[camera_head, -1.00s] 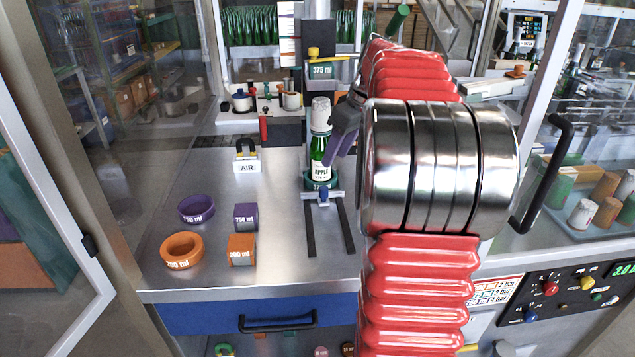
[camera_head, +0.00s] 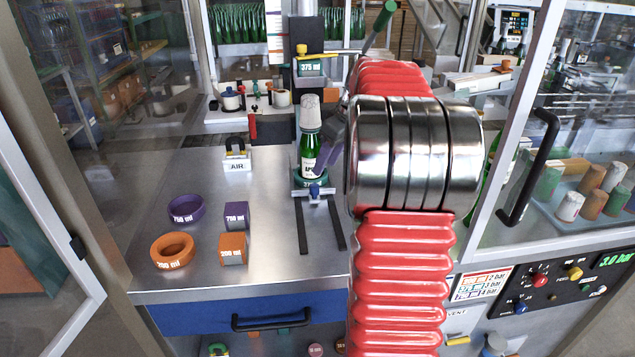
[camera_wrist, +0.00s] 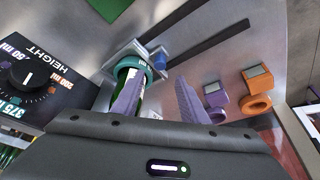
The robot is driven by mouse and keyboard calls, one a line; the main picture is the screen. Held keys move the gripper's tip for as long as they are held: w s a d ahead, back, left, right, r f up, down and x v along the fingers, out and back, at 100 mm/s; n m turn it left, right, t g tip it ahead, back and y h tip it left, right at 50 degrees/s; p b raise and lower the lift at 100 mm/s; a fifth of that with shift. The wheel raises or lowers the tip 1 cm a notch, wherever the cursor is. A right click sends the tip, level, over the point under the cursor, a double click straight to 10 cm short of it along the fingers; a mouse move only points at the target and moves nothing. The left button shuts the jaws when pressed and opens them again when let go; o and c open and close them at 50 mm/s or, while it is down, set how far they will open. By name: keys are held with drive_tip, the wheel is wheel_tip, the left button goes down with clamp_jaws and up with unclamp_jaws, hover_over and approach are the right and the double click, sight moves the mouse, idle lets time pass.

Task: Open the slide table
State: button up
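The slide table (camera_head: 301,193) is a small silver carriage on two black rails (camera_head: 302,228) in the steel worktop. It has a blue knob (camera_head: 315,191) at its front, which also shows in the wrist view (camera_wrist: 160,61). A green bottle (camera_head: 307,143) with a pale capsule stands upright on it in a teal ring (camera_wrist: 133,66). My gripper (camera_head: 326,158) is just right of the bottle, its purple fingers overlapping the label in the head view. In the wrist view my gripper (camera_wrist: 158,88) is open, the left finger overlapping the bottle. Contact cannot be told.
Purple and orange rings (camera_head: 172,250) and blocks (camera_head: 232,248) lie left of the rails. A padlock block marked AIR (camera_head: 237,161) stands behind them. A black door handle (camera_head: 530,165) and control panel (camera_head: 560,290) are at right. The worktop before the rails is clear.

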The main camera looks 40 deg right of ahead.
sight(315, 186)
drive_tip(key=x, duration=0.9)
drive_tip(key=shift+c, duration=0.4)
clamp_jaws()
